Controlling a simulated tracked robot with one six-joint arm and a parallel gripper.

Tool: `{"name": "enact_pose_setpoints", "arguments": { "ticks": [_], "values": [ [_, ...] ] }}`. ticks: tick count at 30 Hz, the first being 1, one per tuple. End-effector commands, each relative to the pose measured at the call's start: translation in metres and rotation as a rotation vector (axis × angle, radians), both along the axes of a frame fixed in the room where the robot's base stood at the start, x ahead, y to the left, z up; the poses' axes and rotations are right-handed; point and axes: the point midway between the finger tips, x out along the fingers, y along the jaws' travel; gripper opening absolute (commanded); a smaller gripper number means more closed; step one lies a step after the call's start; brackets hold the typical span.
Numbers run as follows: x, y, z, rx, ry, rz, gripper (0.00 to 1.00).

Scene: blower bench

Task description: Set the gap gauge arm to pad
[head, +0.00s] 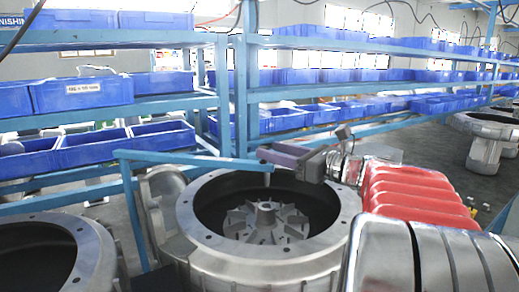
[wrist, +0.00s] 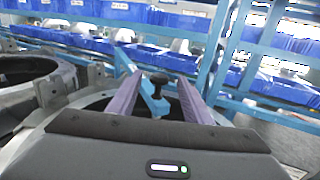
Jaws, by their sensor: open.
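The blue gap gauge arm (head: 190,158) runs level from a blue post (head: 134,215) at the left of a round metal blower casing (head: 190,225). Its free end reaches over the casing's opening, and a short pin hangs there. My gripper (head: 268,156) has purple fingers and is at this end. I cannot make out the pad.
A finned impeller (head: 265,221) sits inside the casing below the arm. Another casing (head: 62,235) stands at the lower left. Blue racks (head: 240,90) with blue bins (head: 82,94) stand behind. More metal housings (head: 487,130) stand on the floor at the far right.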

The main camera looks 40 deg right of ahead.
Motion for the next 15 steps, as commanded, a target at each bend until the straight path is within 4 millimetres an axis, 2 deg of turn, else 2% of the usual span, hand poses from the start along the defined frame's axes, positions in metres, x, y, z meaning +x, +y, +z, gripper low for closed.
{"name": "enact_pose_setpoints", "arguments": {
  "ticks": [7,15],
  "values": [
    [0.029,0.009,0.000,0.000,-0.001,0.001,0.45],
    [0.038,0.011,0.000,0.000,0.000,-0.001,0.45]
  ]
}}
